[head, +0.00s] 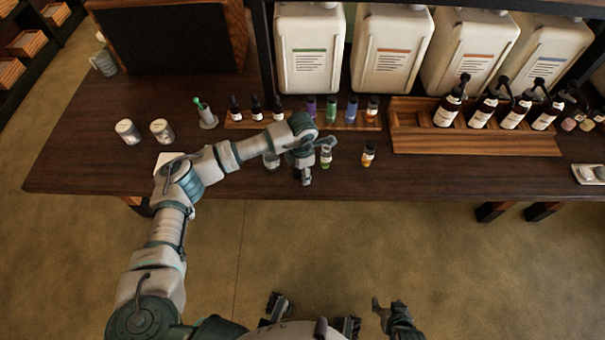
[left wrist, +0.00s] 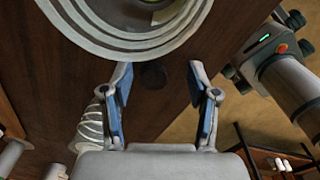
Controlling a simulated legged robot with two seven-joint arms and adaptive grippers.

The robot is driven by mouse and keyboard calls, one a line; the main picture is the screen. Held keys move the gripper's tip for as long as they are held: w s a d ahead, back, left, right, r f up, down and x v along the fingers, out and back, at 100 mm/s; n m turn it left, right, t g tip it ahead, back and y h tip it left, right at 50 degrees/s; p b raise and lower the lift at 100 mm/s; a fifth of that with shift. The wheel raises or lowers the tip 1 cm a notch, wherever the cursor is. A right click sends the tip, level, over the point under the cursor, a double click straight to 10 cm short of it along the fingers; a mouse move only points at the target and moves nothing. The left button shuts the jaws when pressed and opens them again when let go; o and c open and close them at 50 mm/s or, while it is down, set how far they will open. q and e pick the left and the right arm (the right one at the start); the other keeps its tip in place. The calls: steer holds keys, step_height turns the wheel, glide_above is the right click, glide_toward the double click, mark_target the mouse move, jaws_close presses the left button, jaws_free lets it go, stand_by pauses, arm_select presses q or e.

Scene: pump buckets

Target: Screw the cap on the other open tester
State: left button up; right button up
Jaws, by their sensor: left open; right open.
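My left gripper (head: 316,163) is open over the front of the table, close to a small tester bottle with a green label (head: 326,158). In the left wrist view its two blue-padded fingers (left wrist: 159,76) are apart, with a dark round piece (left wrist: 153,75), possibly a black cap, showing between them. A large ribbed clear rim (left wrist: 125,40), probably of a bottle or jar, fills the top of that view. My right gripper (head: 390,315) is open and empty, low in front of the table.
A clear jar (head: 271,161) stands left of the left gripper, partly behind my arm. Several small bottles stand on wooden strips (head: 345,125) behind. A wooden rack (head: 480,140) with pump bottles is at right. Two white-lidded jars (head: 162,131) stand at left.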

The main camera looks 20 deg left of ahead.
mark_target(297, 173)
arm_select(q)
steer(key=shift+a+f, duration=0.25)
steer(key=shift+a, duration=0.95)
steer(key=shift+d, duration=0.35)
steer(key=c, duration=0.5)
steer(key=shift+d+r, duration=0.1)
steer(key=shift+d, duration=0.25)
steer(key=shift+c, duration=1.4)
steer(key=shift+d, duration=0.3)
steer(key=shift+a+r, duration=0.1)
steer(key=shift+a, duration=0.4)
steer(key=shift+a+r, duration=0.35)
steer(key=shift+r, duration=0.2)
steer(key=shift+d+r+p, duration=0.2)
steer(key=shift+r+p, duration=0.25)
steer(key=shift+r, duration=0.75)
steer(key=s+d+r+p, duration=0.1)
steer(key=s+d, duration=0.9)
steer(key=s, duration=0.2)
steer(key=shift+s+d+r+p, duration=0.15)
steer(key=shift+s+d+p, duration=0.15)
steer(key=shift+d, duration=0.1)
arm_select(e)
steer(key=s+d+f+g+h, duration=0.1)
steer(key=s+f+g, duration=0.1)
steer(key=s, duration=0.4)
steer(key=shift+d+g, duration=0.15)
steer(key=shift+g, duration=0.65)
